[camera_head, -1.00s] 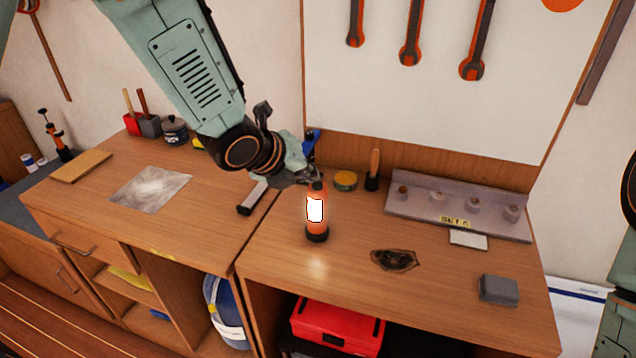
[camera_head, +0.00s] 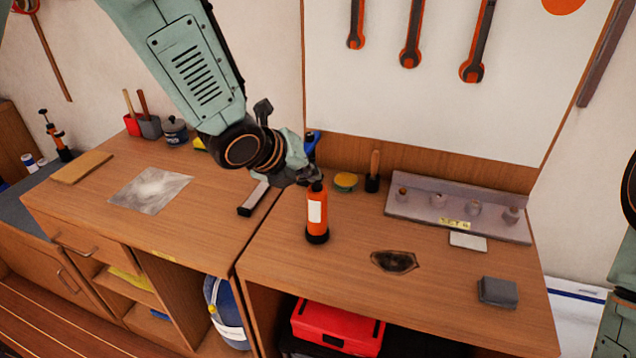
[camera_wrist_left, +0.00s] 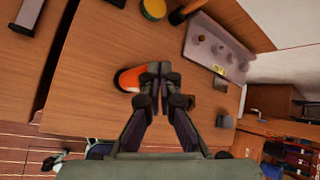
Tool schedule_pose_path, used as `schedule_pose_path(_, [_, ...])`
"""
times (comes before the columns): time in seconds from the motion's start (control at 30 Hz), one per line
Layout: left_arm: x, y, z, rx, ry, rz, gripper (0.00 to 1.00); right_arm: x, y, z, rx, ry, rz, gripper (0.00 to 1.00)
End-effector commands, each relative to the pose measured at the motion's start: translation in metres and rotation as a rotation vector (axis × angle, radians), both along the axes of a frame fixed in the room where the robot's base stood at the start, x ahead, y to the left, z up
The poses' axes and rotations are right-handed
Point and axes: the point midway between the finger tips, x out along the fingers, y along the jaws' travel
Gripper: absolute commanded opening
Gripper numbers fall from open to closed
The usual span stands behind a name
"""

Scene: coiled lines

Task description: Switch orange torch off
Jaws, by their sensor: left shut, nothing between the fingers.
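The orange torch (camera_head: 317,211) stands upright on the workbench, with a black base, a dark top and a pale label panel that is not glowing. My left gripper (camera_head: 312,180) is shut and empty, with its fingertips at the torch's top; I cannot tell whether they touch it. In the left wrist view, the shut fingers (camera_wrist_left: 154,72) overlap the torch (camera_wrist_left: 129,78) and hide part of it. My right gripper is not in view; only part of my right arm shows at the right edge.
A grey rack (camera_head: 455,205) with several knobs stands at the back right. A dark patch (camera_head: 394,261) and a grey block (camera_head: 498,291) lie on the bench. The bench right of the torch is mostly clear.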

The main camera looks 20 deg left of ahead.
Motion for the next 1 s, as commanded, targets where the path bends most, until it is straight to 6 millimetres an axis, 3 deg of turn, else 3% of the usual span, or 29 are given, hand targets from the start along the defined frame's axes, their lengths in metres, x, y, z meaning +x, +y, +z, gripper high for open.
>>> schedule_pose_path(0.8, [0.000, 0.000, 0.061, 0.001, -0.001, 0.000, 0.00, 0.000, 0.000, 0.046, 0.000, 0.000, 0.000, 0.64])
schedule_pose_path(1.0, [0.000, 0.000, 0.060, 0.000, 0.000, 0.000, 0.00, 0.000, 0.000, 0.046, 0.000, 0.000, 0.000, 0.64])
